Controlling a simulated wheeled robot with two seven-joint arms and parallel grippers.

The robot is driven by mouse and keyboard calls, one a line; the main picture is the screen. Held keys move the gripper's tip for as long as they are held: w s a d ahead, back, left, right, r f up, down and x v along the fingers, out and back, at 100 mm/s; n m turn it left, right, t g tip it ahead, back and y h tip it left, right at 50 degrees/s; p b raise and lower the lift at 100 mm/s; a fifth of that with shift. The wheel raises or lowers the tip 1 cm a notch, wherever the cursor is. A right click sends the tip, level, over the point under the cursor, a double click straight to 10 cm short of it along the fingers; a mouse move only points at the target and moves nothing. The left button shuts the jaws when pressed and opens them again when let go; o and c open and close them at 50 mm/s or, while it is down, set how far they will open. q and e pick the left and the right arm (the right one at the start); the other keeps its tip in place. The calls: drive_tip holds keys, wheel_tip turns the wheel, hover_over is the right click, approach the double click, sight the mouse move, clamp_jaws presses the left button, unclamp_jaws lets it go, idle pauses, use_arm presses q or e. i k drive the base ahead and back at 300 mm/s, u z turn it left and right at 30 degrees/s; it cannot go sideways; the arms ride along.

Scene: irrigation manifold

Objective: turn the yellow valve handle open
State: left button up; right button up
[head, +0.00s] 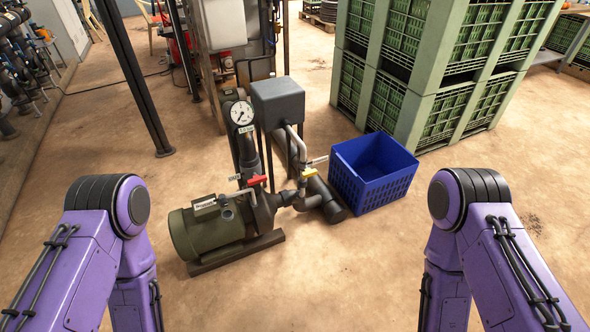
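The yellow valve handle (309,173) is small in the head view. It sits on the pipework at the right side of the green pump motor (208,229), just below a small white tag (317,161). A red handle (257,180) is on the same unit, to its left. My two purple arms come in from the lower left and lower right, both well apart from the pump. Neither gripper shows in the frame, so their state is hidden. Whether the valve is open or closed is too small to tell.
A blue crate (372,171) stands on the floor close to the right of the pipes. A dark grey box (278,101) and a round gauge (242,112) rise behind the handle. Stacked green crates (425,75) stand at the back right. Floor in front of the pump is clear.

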sight(307, 172)
drive_tip(key=u, duration=0.25)
drive_tip(key=i, duration=1.2)
drive_tip(key=z, duration=0.65)
